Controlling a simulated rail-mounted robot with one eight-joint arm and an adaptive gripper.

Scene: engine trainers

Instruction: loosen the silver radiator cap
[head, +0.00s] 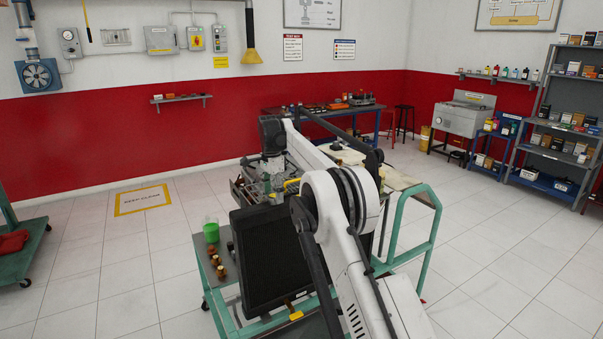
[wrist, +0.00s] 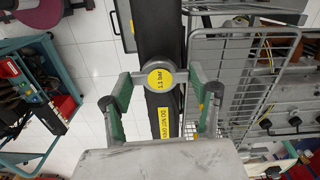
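The silver radiator cap (wrist: 158,77) has a round yellow "1.1 bar" label and sits on the black radiator top (wrist: 160,30) in the wrist view. A yellow "do not open" label is on the black part just below it. My gripper (wrist: 162,80) has its two fingers spread to the left and right of the cap. The cap lies between the fingertips; I cannot tell whether they touch it. In the head view the black radiator (head: 265,255) stands upright on the green trolley, and my arm hides the cap.
A green jug (head: 211,230) and several small brown parts (head: 218,266) stand on the trolley left of the radiator. A wire guard (wrist: 240,80) and engine parts (wrist: 290,110) are close on the right in the wrist view. Floor on the left is mostly clear.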

